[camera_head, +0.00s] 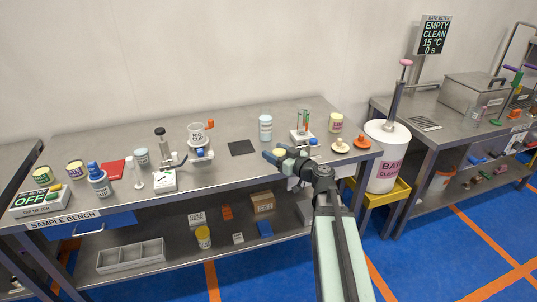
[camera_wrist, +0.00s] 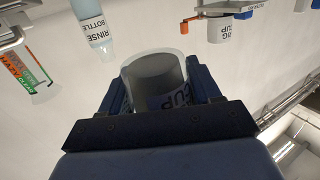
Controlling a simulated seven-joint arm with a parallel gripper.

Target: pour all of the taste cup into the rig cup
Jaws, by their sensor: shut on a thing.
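My gripper (camera_head: 277,156) is over the front part of the sample bench, right of the dark mat. In the wrist view, my gripper (camera_wrist: 158,95) is shut on a clear cup (camera_wrist: 155,62) with grey contents. Its label shows only "CUP" in part, so I take it as the taste cup; no pouring stream shows. The rig cup also shows at the upper right of the wrist view (camera_wrist: 229,29).
A rinse bottle (camera_head: 265,128) stands behind my gripper. A flat dark mat (camera_head: 241,148) lies between my gripper and the rig cup.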

